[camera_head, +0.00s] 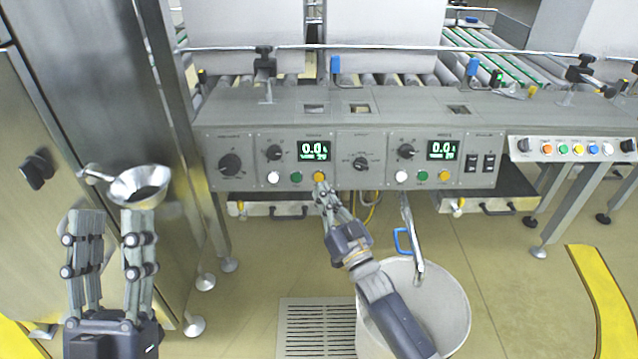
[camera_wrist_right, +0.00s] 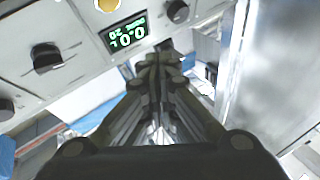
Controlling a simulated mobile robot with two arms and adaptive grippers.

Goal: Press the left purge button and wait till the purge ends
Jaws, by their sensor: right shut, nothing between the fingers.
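The left control panel (camera_head: 297,150) carries a display (camera_head: 314,150) reading 0.0 and a row of white (camera_head: 273,178), green (camera_head: 296,177) and yellow (camera_head: 319,176) buttons. I cannot read which is labelled purge. My right gripper (camera_head: 322,186) is shut and empty, its tips just below the yellow button in the head view; contact cannot be told. In the right wrist view the shut fingers (camera_wrist_right: 160,62) show close to the upside-down display (camera_wrist_right: 125,34), with a yellow button (camera_wrist_right: 107,5) at the top edge. My left gripper (camera_head: 112,215) is open and empty at the lower left.
A metal funnel (camera_head: 140,184) sits just beyond my left fingers, beside a steel cabinet (camera_head: 100,90). A second display (camera_head: 442,150) and buttons stand to the right. A white bin (camera_head: 455,300) stands under my right arm.

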